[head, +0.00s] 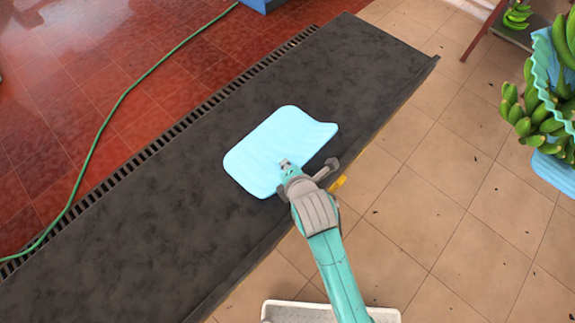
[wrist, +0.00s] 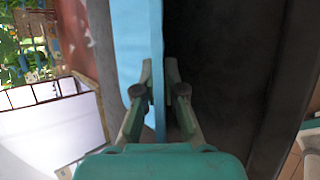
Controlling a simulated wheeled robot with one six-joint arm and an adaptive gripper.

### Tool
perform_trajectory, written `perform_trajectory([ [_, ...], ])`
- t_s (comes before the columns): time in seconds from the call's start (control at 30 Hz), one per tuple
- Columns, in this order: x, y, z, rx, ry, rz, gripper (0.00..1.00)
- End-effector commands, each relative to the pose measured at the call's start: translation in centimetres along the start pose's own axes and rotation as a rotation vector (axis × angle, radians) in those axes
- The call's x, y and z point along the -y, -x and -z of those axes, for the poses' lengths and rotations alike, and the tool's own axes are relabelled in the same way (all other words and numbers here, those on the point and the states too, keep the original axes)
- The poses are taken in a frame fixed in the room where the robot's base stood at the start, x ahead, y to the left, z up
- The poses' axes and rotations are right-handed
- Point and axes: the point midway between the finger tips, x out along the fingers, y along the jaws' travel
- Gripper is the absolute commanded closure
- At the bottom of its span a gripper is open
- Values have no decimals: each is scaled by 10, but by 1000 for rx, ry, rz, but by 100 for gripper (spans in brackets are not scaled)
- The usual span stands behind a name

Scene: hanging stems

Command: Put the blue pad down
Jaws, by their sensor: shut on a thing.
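The blue pad (head: 275,147) is a thin light-blue sheet with rounded corners. In the head view it shows over the dark mat strip (head: 345,75). My gripper (head: 287,170) is at the pad's near edge, shut on it. In the wrist view the pad (wrist: 140,45) is seen nearly edge-on, running up from between the fingertips of my gripper (wrist: 160,92). The dark surface lies to its right there. I cannot tell whether the pad touches the mat.
Green banana bunches (head: 545,105) with blue pads among them hang at the right. A green hose (head: 120,100) lies on the red tiles at the left. A pale tray (head: 300,312) stands at the bottom. The mat around the pad is clear.

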Motion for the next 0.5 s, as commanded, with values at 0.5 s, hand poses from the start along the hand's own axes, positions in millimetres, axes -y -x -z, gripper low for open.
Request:
perform_trajectory([
  [0.5, 1, -1, 0, 0, 0, 0, 66],
])
